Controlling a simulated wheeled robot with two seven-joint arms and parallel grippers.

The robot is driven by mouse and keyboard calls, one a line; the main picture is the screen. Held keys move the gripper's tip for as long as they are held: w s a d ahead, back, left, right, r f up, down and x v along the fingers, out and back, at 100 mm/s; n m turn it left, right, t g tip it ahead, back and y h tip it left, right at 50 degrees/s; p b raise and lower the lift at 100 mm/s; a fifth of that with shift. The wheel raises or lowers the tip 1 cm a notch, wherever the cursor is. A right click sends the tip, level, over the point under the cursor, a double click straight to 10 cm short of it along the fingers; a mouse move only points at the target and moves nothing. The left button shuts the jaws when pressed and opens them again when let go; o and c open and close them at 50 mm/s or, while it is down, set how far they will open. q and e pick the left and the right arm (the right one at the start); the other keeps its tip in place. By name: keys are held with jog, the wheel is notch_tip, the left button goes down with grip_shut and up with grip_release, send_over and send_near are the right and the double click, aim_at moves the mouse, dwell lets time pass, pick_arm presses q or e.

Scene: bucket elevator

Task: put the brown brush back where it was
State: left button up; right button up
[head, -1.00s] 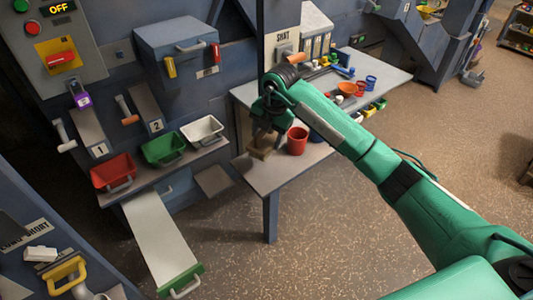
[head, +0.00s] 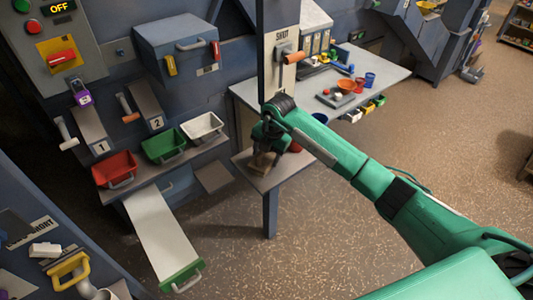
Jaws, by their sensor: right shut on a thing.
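My right gripper (head: 264,152) is at the near left corner of the grey workbench (head: 252,172), beside the post. It is shut on the brown brush (head: 262,161), which shows just below the fingers as a small brown block, low over the bench top. Whether the brush touches the bench cannot be told. The fingers and wrist hide part of it. My left gripper is not in view.
A red cup (head: 296,147) stands close to the right of my gripper, mostly hidden by my arm. Red (head: 114,168), green (head: 163,147) and white (head: 202,127) bins sit on a shelf to the left. A dark post rises behind the gripper.

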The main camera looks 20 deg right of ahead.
aim_at(272, 158)
jog(key=o, duration=1)
jog(key=shift+o, duration=0.2)
jog(key=shift+r, duration=0.2)
pick_arm(q)
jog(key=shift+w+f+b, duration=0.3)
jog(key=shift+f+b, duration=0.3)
jog(key=shift+b, duration=0.05)
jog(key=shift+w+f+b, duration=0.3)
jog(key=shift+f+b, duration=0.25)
jog(key=shift+b, duration=0.05)
pick_arm(e)
notch_tip(272, 158, up, 12)
jog(key=s+d, duration=0.1)
jog(key=shift+s+d+f, duration=0.2)
jog(key=shift+s+d, duration=0.1)
jog(key=shift+s, duration=0.05)
